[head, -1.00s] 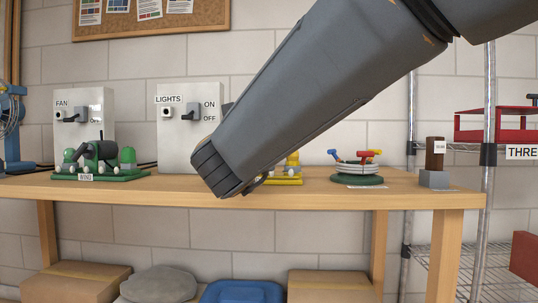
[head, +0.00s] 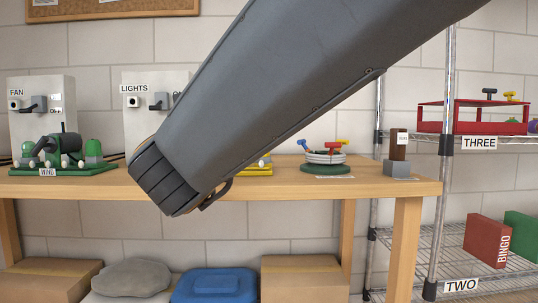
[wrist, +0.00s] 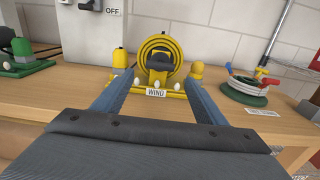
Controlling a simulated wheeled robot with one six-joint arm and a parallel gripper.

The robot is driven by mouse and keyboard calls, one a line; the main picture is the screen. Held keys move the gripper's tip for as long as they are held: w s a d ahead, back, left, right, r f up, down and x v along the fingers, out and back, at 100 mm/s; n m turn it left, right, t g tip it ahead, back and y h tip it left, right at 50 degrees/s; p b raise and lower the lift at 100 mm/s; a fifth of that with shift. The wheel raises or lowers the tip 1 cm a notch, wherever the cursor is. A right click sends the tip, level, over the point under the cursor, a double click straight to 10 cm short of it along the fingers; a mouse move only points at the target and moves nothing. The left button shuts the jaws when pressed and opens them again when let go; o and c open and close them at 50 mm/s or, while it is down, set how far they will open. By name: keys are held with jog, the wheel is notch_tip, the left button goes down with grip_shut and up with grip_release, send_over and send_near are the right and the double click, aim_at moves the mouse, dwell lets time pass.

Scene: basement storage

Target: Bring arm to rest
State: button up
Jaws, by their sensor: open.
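My arm crosses the head view from the upper right down to the front of the wooden workbench (head: 300,190); the fingers are hidden there behind my arm. In the wrist view my gripper (wrist: 158,88) is open, its two blue-grey fingers apart and pointing at a yellow device (wrist: 158,55) labelled WIND. This device has a coiled yellow ring, a dark centre and white knobs, and stands on the bench. No object is seen held between the fingers. In the head view only a bit of the yellow device (head: 259,169) shows beside my arm.
A green WIND device (head: 62,158) stands left, by the FAN (head: 40,110) and LIGHTS (head: 143,108) switch panels. A green-based coil (head: 325,164) and a small block holder (head: 398,160) stand right. Wire shelves (head: 490,250) with a red caddy (head: 475,118) are at far right.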

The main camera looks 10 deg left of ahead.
jog(key=s+d+f+n+g+y+p, duration=0.15)
jog(key=s+f+n+g, duration=0.4)
jog(key=f+n, duration=0.55)
jog(key=s+d+f+n+g+y+b, duration=0.15)
jog(key=s+f+n+g, duration=0.4)
jog(key=n, duration=0.85)
jog(key=s+d+f+n+g+h+p, duration=0.1)
jog(key=s+d+f+n+g+h, duration=0.2)
jog(key=s+d+f+n, duration=0.45)
jog(key=s+d+f+n+g+h+p, duration=0.1)
jog(key=s+d+f+n+g+h, duration=0.3)
jog(key=s+d+n, duration=0.6)
jog(key=w+d+r+m+p, duration=0.1)
jog(key=d+r+m+p, duration=0.3)
jog(key=d+r+p, duration=0.7)
jog(key=d+r+m+p, duration=0.5)
jog(key=d+r+p, duration=0.5)
jog(key=p, duration=1.6)
notch_tip(320, 180, up, 7)
jog(key=shift+w+d+f+t+p, duration=0.1)
jog(key=shift+w+d+t+p, duration=0.2)
jog(key=shift+w+d+p, duration=0.1)
